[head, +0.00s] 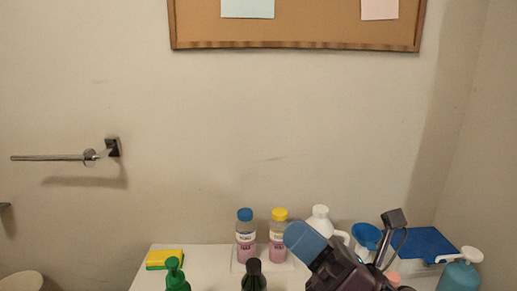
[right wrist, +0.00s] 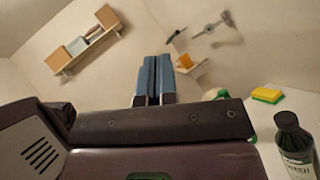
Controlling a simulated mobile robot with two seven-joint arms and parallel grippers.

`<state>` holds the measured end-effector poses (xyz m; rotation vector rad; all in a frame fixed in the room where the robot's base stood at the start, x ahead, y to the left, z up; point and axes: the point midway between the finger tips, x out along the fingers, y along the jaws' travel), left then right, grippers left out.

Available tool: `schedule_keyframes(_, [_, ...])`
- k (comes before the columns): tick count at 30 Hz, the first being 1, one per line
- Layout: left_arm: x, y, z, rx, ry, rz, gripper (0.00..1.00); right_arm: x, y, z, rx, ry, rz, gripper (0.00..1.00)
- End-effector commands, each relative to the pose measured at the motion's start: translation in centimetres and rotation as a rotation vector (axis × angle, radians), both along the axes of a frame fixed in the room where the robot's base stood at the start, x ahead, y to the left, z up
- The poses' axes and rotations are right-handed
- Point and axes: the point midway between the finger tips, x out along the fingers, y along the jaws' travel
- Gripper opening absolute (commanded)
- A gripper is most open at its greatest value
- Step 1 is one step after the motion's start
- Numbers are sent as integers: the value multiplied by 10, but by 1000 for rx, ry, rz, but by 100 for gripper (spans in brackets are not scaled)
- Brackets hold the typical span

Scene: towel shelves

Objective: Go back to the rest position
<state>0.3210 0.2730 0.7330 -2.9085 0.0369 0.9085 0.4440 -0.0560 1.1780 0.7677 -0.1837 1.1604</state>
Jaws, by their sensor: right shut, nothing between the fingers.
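My right gripper (head: 305,242) is at the bottom right of centre in the head view, above the white counter. Its blue fingers also show in the right wrist view (right wrist: 154,78), pressed together with nothing between them. The gripper and my dark wrist hide part of the counter and some items behind. My left gripper is in neither view.
The white counter (head: 213,261) holds a yellow-green sponge (head: 165,259), a green pump bottle (head: 176,275), a dark-capped bottle (head: 254,276), blue-capped (head: 246,237) and yellow-capped (head: 279,236) bottles, a white jug (head: 319,220) and a teal pump bottle (head: 459,274). A towel bar (head: 50,158) is on the wall.

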Motion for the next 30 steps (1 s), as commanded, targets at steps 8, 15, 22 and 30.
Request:
schedule_keyframes(8, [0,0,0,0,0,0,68,39,-91,-75,556,724,-266,0])
schedule_keyframes(15, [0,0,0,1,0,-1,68,14,-167,-187,1063,1278,-557,0])
schedule_keyframes(22, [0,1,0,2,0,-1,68,-63,-209,-285,1521,1672,-877,0])
schedule_keyframes(30, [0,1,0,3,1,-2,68,-136,-221,-333,1818,1871,-1136,0])
